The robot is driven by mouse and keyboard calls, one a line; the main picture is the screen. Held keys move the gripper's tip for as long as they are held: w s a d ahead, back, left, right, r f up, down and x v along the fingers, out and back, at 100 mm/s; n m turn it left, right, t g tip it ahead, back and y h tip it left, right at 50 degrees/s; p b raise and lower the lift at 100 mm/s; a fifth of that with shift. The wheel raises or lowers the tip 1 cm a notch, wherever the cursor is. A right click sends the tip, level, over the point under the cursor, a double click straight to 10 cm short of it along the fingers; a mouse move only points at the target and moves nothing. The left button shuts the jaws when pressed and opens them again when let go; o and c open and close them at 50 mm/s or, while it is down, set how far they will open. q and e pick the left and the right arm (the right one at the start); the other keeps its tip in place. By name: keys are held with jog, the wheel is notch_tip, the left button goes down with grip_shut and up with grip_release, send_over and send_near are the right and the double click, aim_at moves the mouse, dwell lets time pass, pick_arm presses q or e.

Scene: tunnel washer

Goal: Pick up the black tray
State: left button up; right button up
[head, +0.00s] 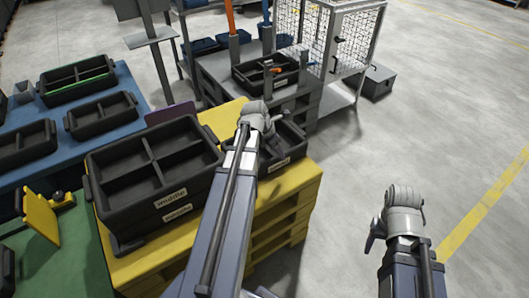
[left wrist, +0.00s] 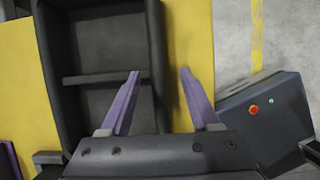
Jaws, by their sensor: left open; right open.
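A black tray (head: 291,136) with a label on its front sits on the yellow pallet, partly hidden behind my left arm. In the left wrist view, a black tray (left wrist: 107,77) with a cross divider lies on a yellow surface. My left gripper (head: 270,138) is over the tray at its near side. In the left wrist view its purple fingers (left wrist: 160,74) are open, one to each side of the tray's right wall; contact cannot be told. My right gripper (head: 374,236) is open, off to the right over the floor, away from the tray.
Stacked black crates (head: 150,165) with labels stand left of the tray on the yellow pallet (head: 265,225). A blue table (head: 135,125) with black bins is at the left. Another tray (head: 255,75) and a wire cage (head: 335,35) stand behind.

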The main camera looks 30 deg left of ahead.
pick_arm(q)
jog(key=b+x, duration=0.4)
jog(key=x, duration=0.1)
jog(key=shift+w+a+b, duration=0.15)
jog(key=shift+w+b, duration=0.1)
jog(key=shift+b, duration=0.15)
jog(key=shift+c, duration=0.2)
grip_shut()
